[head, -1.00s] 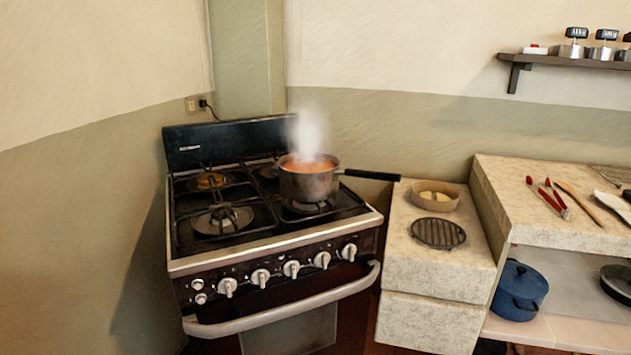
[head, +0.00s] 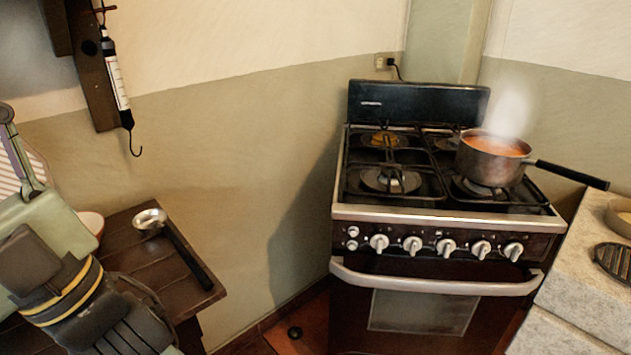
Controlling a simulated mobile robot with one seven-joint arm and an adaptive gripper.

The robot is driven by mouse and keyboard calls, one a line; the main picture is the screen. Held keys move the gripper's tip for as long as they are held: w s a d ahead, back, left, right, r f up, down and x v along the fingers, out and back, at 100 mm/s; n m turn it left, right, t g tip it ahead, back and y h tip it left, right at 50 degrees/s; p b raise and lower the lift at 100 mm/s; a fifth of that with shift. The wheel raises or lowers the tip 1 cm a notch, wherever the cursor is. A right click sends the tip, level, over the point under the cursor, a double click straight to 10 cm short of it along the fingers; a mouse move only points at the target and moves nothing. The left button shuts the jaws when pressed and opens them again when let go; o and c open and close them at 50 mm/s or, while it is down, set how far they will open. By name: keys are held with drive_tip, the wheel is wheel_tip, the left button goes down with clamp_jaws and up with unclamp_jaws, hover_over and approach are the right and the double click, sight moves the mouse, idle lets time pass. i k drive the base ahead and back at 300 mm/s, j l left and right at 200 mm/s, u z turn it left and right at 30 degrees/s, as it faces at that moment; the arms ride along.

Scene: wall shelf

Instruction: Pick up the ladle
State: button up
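The ladle (head: 172,243) lies at the left of the head view on a dark wooden table (head: 120,258). Its shiny metal bowl is toward the back, and its black handle slants down to the right toward the table's edge. What looks like the end of my arm, with a yellow-banded dark wrist and my gripper (head: 135,325), is at the lower left, in front of the table. It appears to the left of the ladle's handle and apart from it. Its fingers cannot be made out clearly.
A pale bowl (head: 91,223) sits behind my arm. A hanging scale with a hook (head: 118,85) hangs on the wall above. A stove (head: 430,215) with a steaming pot (head: 492,165) stands right of centre.

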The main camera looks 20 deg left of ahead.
sight(151, 222)
drive_tip(key=l+u, duration=0.25)
drive_tip(key=u, duration=0.2)
drive_tip(key=k+l+u, duration=0.2)
drive_tip(key=u, duration=0.2)
drive_tip(key=k+l+u, duration=0.1)
drive_tip(key=u, duration=0.35)
drive_tip(key=k+l, duration=0.05)
drive_tip(key=l, duration=0.05)
